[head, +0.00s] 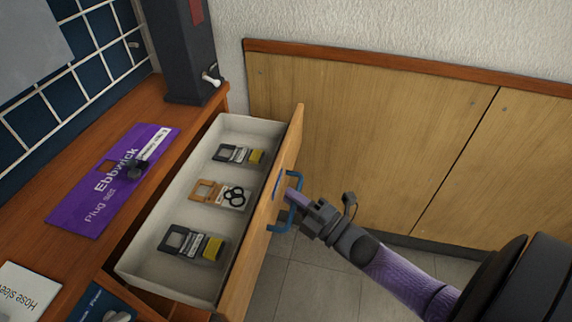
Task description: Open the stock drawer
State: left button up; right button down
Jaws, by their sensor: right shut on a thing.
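The stock drawer (153,219) stands pulled out from under the wooden bench, and its white inside is in plain view. Several small packaged parts lie in it: a dark one with yellow (192,245) at the near end, an orange-brown one with black rings (221,194) in the middle, and another dark one with yellow (238,154) at the far end. A blue handle (284,222) sits on the drawer's wooden front (252,262). My right gripper (295,196) is shut on the blue handle, coming from the lower right. My left gripper is not in view.
A purple card marked Ebbwick (88,205) with a dark part on it lies on the bench top (45,245). A dark upright box (180,45) stands at the back. Wooden wall panels (370,130) run behind. The tiled floor (310,285) is clear beside the drawer.

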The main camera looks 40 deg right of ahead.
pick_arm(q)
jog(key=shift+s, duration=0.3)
pick_arm(e)
jog(key=c, duration=0.6)
grip_release()
jog(key=shift+c, duration=0.2)
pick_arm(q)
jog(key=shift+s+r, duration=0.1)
pick_arm(e)
jog(key=shift+s, duration=0.1)
pick_arm(q)
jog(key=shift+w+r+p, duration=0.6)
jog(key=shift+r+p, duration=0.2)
jog(key=shift+p, duration=0.15)
pick_arm(e)
jog(key=v, duration=0.9)
jog(key=shift+s+d, duration=0.15)
jog(key=shift+s, duration=0.25)
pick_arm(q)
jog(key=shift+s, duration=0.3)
pick_arm(e)
jog(key=shift+f, duration=0.1)
